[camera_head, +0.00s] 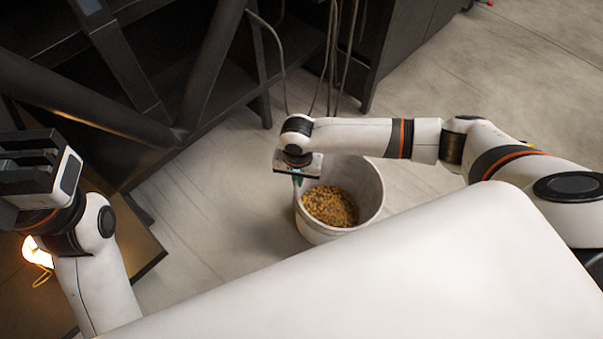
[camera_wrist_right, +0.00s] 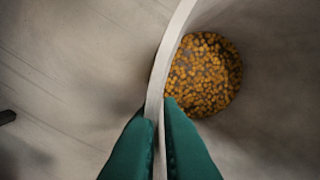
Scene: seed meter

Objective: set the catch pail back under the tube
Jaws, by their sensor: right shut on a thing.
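The catch pail (camera_head: 371,196) is a pale grey bucket with yellow-brown seeds (camera_head: 330,206) in its bottom. It looks upright, on or just above the floor; I cannot tell which. My right gripper (camera_head: 297,180) is at its left rim. In the right wrist view the green fingertips (camera_wrist_right: 160,140) are shut on the pail's rim (camera_wrist_right: 164,65), one on each side of the wall. Several thin tubes or cables (camera_head: 333,55) hang from the dark frame behind the pail. My left gripper (camera_head: 30,165) is raised at the left edge, away from the pail; its fingertips are not clear.
A dark metal frame (camera_head: 205,70) with slanted bars stands at the upper left. A brown board or low table (camera_head: 120,245) with a glowing lamp (camera_head: 36,252) is at the lower left. Pale floor (camera_head: 205,215) is open left of the pail and at the upper right.

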